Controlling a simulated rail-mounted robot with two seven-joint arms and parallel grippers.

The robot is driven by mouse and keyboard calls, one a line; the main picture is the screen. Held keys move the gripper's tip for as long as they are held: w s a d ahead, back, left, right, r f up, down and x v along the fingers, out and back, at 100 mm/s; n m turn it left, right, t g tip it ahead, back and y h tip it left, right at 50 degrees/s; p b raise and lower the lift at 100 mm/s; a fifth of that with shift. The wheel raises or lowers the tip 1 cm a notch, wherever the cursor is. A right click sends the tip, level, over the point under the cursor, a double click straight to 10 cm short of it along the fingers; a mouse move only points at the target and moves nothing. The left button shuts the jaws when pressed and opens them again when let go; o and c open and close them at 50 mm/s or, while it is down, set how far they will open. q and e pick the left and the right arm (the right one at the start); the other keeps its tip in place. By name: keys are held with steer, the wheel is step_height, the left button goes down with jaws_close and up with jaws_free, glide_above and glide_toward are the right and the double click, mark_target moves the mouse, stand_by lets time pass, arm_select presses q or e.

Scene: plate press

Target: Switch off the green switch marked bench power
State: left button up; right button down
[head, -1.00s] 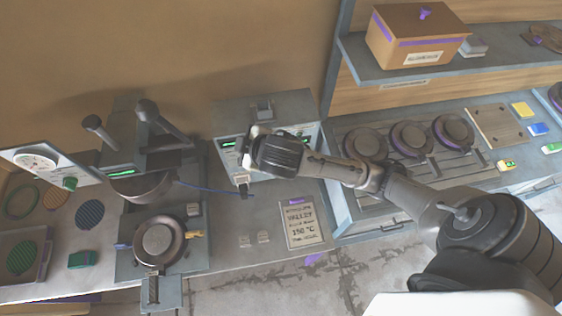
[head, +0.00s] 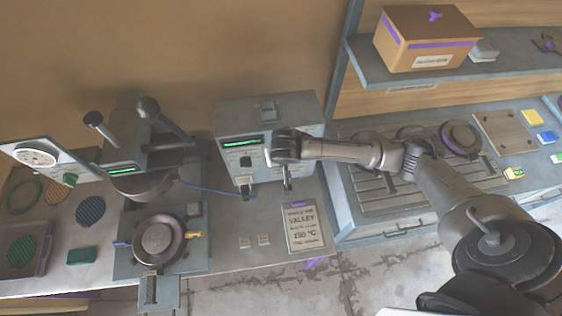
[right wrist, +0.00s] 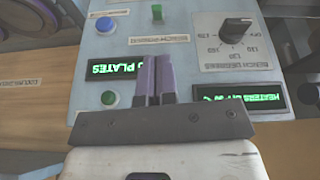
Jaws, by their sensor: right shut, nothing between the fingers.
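The green switch (right wrist: 157,13) shows at the top edge of the right wrist view, on the light grey face of the control box (right wrist: 190,75). A label plate (right wrist: 160,39) sits beside it, upside down and hard to read. My right gripper (right wrist: 153,62) is shut and empty, its purple fingers pointing toward the switch with a gap in the picture. In the head view the right gripper (head: 288,184) is at the right part of the control box (head: 232,122) front. The switch cannot be made out there. My left gripper is not in view.
On the box face are a dial (right wrist: 236,28), a green round button (right wrist: 109,98), a blue button (right wrist: 105,24) and two lit displays. A press (head: 158,240) stands left, with a blue cable (head: 205,188) running to the box. A card (head: 303,228) lies in front.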

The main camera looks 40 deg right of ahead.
steer(key=shift+m, duration=0.7)
steer(key=p+x, duration=0.1)
steer(key=x, duration=0.9)
steer(key=shift+a, duration=0.2)
